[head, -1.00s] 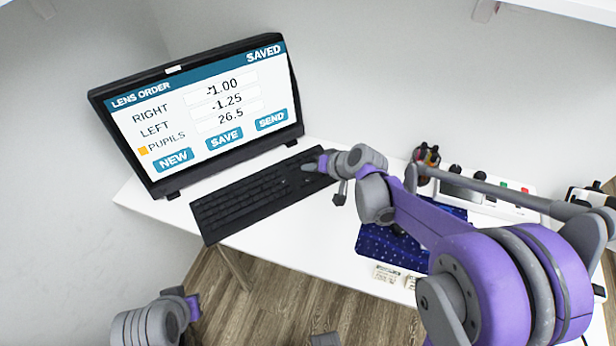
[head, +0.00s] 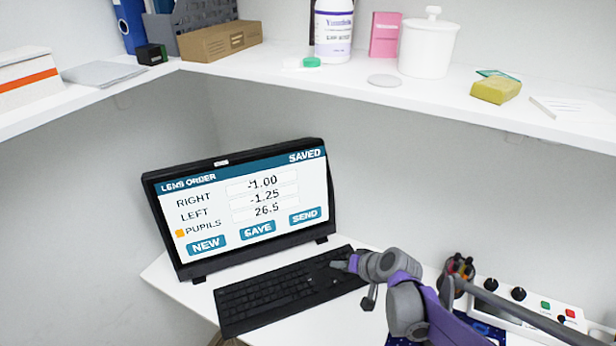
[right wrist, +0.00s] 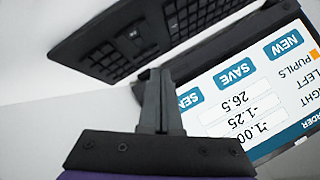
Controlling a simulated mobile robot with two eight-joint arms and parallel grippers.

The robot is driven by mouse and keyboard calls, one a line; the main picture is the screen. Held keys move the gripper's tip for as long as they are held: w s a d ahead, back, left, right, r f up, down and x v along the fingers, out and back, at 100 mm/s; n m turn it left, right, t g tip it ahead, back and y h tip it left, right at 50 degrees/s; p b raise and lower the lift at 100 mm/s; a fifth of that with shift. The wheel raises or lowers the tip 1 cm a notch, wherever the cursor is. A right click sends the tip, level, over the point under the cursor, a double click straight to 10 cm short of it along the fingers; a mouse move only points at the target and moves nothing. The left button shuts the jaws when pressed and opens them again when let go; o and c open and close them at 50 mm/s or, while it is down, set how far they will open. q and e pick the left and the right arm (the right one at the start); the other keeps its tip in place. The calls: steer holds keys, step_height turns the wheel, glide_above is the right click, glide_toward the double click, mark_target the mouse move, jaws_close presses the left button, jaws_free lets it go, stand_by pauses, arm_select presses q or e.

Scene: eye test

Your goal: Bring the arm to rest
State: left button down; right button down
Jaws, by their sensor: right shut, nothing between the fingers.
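My right gripper (head: 340,265) is shut and empty, at the right end of the black keyboard (head: 262,302). In the right wrist view its closed fingers (right wrist: 155,78) point between the keyboard (right wrist: 120,45) and the monitor (right wrist: 240,95); I cannot tell whether they touch a key. The monitor (head: 248,205) in the head view shows a lens order with right -1.00, left -1.25, pupils 26.5 and the word SAVED. My left gripper is not in view.
Above runs a white shelf (head: 330,80) with a bottle (head: 333,30), a white jar (head: 427,48), a pink box (head: 385,35) and a cardboard box (head: 220,42).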

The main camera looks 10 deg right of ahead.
steer(key=s+d+r+n+g+h+p, duration=0.1)
steer(key=s+r+h+p, duration=0.1)
steer(key=s, duration=1.1)
steer(key=s+d+r+n+g+h+p, duration=0.1)
steer(key=s+r+h+p, duration=0.1)
steer(key=s, duration=1.1)
step_height(320, 180, up, 2)
steer(key=shift+d+r+n+h+p, duration=0.15)
steer(key=shift+d+n+h+p, duration=0.15)
steer(key=shift+h+p, duration=0.15)
